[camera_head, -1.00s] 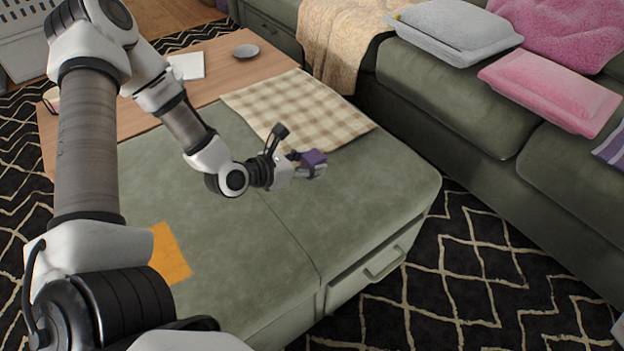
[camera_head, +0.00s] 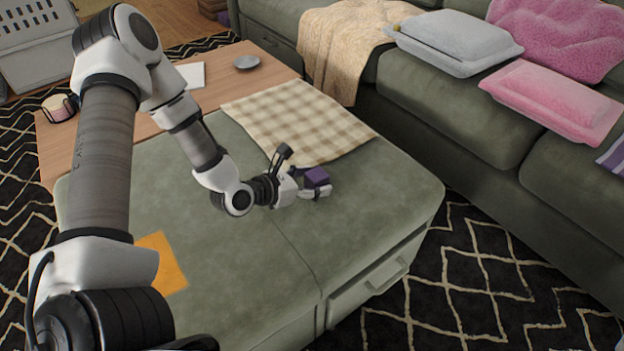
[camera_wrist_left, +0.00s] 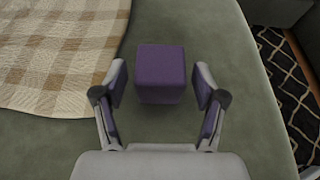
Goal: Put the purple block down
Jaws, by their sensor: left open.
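The purple block (camera_head: 316,177) is on the green ottoman (camera_head: 250,215), just off the edge of the checkered cloth (camera_head: 300,120). In the left wrist view the block (camera_wrist_left: 160,73) sits between and slightly beyond the two fingertips, with a gap on each side. My left gripper (camera_head: 314,188) is open around the block's near end and low over the ottoman; it also shows in the left wrist view (camera_wrist_left: 160,88). The block's underside is hidden. My right gripper is not in view.
An orange sheet (camera_head: 163,263) lies on the ottoman's left part. A wooden table top (camera_head: 225,75) with a grey dish (camera_head: 246,62) adjoins it behind. The green sofa (camera_head: 440,120) with pillows stands to the right. The ottoman's front right is clear.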

